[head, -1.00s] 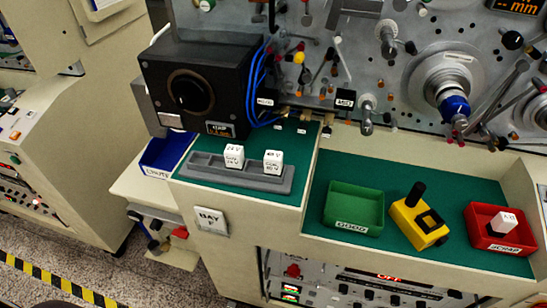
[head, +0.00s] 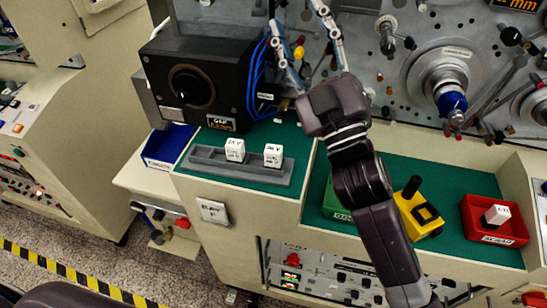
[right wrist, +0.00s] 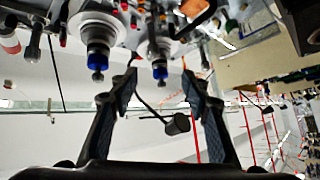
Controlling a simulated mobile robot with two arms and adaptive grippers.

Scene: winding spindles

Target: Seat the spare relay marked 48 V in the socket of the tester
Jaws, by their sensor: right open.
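Two white relays, the left one (head: 235,150) and the right one (head: 273,155), stand upright in a grey rack (head: 215,169) on the green bench top. Their small top labels are too blurred to tell which reads 48 V. A yellow device with a black lever and a dark square opening, perhaps the tester (head: 436,228), stands between the green and red bins, partly behind my right arm. My right gripper (head: 294,14) is open and empty, raised in front of the machine panel. Its spread fingers also show in the right wrist view (right wrist: 161,82). My left gripper is out of view.
A black box (head: 200,85) with a dial and blue cables stands behind the rack. A red scrap bin (head: 520,232) holds a white relay (head: 496,214). My arm covers much of the green bin (head: 334,200). A blue bin (head: 165,148) sits at left.

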